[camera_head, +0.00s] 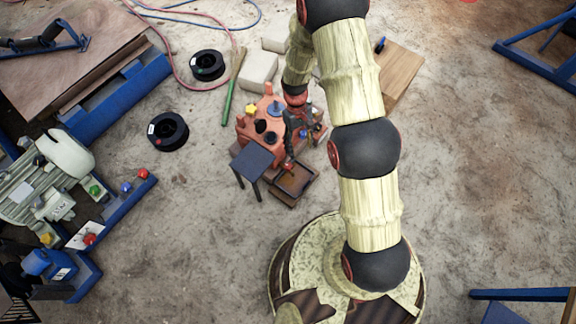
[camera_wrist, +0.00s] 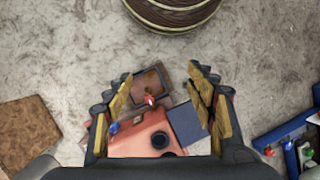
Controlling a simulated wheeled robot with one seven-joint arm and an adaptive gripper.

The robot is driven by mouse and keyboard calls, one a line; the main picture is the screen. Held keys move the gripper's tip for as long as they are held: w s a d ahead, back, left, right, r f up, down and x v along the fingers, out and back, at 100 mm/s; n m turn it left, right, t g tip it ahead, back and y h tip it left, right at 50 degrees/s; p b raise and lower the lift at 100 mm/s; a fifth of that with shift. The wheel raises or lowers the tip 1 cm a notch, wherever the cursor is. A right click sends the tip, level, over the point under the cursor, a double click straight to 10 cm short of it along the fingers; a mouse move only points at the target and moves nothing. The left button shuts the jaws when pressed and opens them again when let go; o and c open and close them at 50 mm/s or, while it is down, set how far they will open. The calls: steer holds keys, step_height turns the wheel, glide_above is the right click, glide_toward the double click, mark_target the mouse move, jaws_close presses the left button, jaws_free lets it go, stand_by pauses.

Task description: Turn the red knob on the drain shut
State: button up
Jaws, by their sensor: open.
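The red knob (camera_wrist: 150,101) shows in the wrist view between my open fingers, at the edge of a brown tray (camera_wrist: 133,98). In the head view the red knob (camera_head: 288,165) is a small spot just above the tray (camera_head: 294,195), partly crowded by my gripper. My gripper (camera_head: 299,145) is open and points down over the orange-red crusher (camera_head: 246,130). In the wrist view my gripper (camera_wrist: 160,85) has its two fingers wide apart and nothing between them in hold. I cannot tell how far the fingertips are above the knob.
A small dark table (camera_head: 253,160) stands left of the tray, beside the crusher. A yellow knob (camera_head: 251,109) and black parts sit on the crusher. Two black spools (camera_head: 167,131) and a green bar (camera_head: 229,95) lie left on the floor. The floor left of the crusher is mostly free.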

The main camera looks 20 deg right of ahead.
step_height(320, 180, down, 24)
steer(key=n, duration=0.4)
steer(key=n+t, duration=0.4)
steer(key=n, duration=0.2)
glide_above(289, 166)
steer(key=f, duration=1)
steer(key=shift+s+a+b, duration=0.1)
steer(key=shift+s+b, duration=0.1)
steer(key=shift+b, duration=0.15)
steer(key=shift+w+n, duration=0.35)
steer(key=shift+n, duration=0.35)
step_height(289, 166, down, 8)
steer(key=b, duration=0.3)
steer(key=shift+r, duration=0.1)
steer(key=c, duration=0.3)
steer(key=c, duration=0.8)
